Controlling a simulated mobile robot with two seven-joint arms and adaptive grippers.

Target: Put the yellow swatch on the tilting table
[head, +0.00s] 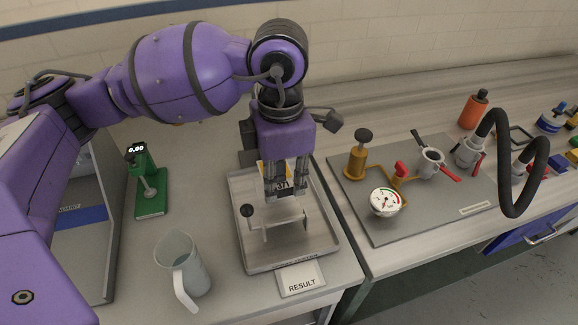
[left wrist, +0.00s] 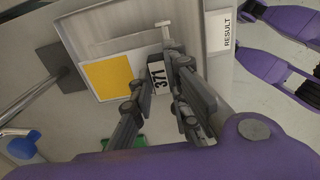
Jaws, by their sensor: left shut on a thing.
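The yellow swatch (left wrist: 108,77) is a flat yellow square on a white card with a black-on-white 371 label (left wrist: 157,77). In the head view only a yellow strip (head: 261,170) of it shows behind the fingers. My left gripper (head: 284,190) points down over the metal tray (head: 243,258) and is shut on the swatch at its labelled edge; its fingers also show in the left wrist view (left wrist: 157,105). A pale plate with a round dark knob, apparently the tilting table (head: 283,225), stands in the tray, below and in front of the gripper. Contact between swatch and plate cannot be told.
A RESULT card (head: 301,279) lies in front of the tray. A clear jug (head: 184,264) and a green gauge (head: 150,190) stand to the left. A board (head: 436,213) with a dial gauge (head: 386,202) and brass fittings lies to the right, with a black hose (head: 518,195) beyond.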

